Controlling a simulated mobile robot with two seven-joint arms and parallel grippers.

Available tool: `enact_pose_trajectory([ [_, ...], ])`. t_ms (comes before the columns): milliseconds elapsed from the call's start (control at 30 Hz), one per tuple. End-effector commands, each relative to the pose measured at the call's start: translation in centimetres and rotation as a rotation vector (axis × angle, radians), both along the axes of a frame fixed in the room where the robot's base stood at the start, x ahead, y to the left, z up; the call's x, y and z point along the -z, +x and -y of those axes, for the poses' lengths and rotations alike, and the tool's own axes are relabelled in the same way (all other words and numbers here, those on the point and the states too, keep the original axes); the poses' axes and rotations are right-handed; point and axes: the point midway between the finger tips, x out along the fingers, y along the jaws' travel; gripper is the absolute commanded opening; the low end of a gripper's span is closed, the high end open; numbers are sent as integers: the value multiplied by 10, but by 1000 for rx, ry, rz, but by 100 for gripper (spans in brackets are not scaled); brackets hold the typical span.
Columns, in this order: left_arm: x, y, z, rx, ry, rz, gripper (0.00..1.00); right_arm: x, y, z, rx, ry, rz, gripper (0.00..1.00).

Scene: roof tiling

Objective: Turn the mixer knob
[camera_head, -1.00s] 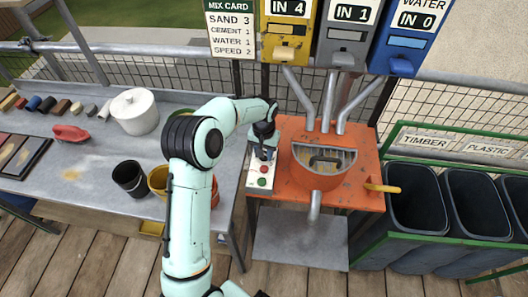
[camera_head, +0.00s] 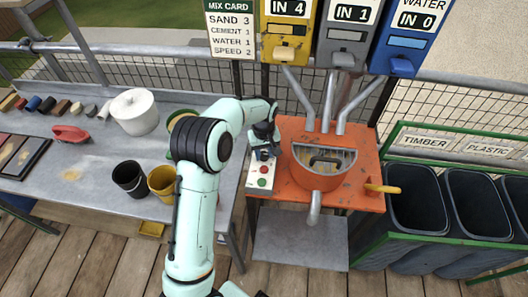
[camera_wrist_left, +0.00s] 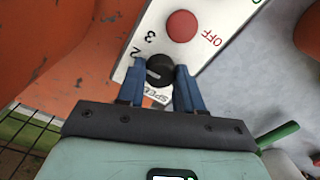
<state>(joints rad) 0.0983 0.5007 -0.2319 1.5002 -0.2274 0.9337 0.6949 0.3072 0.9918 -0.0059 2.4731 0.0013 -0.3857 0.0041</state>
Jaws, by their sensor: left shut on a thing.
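The black mixer knob (camera_wrist_left: 159,70) sits on a white control panel, which shows in the head view (camera_head: 261,183), on the left side of the orange mixer (camera_head: 350,190). The wrist view shows the digits 2 and 3 and a SPEED label around the knob. A light pointer mark shows on its face; its exact setting is hard to tell. My left gripper (camera_wrist_left: 158,80) is shut on the knob, one blue finger on each side. In the head view my left gripper (camera_head: 264,150) hides the knob.
A red OFF button (camera_wrist_left: 182,26) lies close beyond the knob. A green button (camera_head: 261,183) is on the panel's lower part. A mix card (camera_head: 230,30) reads SPEED 2. A yellow handle (camera_head: 384,188) sticks out at the mixer's right. Buckets (camera_head: 129,180) stand on the left bench.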

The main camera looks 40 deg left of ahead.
Motion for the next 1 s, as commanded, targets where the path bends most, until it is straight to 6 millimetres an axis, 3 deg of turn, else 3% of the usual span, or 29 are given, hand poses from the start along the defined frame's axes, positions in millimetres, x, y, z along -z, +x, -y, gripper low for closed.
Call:
enact_pose_trajectory([
  [367, -1, 0, 0, -6, 0, 1, 5, 0, 0, 0, 0, 0, 0, 43],
  [400, -1, 0, 0, -5, 1, 2, 39, 0, 0, 0, 0, 0, 0, 43],
  [467, -1, 0, 0, -5, 0, 1, 58, 0, 0, 0, 0, 0, 0, 43],
  [500, -1, 0, 0, -5, 0, 1, 61, 0, 0, 0, 0, 0, 0, 43],
  [833, -4, 1, 0, -4, 1, 2, 61, 0, 0, 0, 0, 0, 0, 43],
  [1000, -28, 1, 0, -4, 1, 6, 61, -2, 2, 0, 0, 0, 2, 43],
])
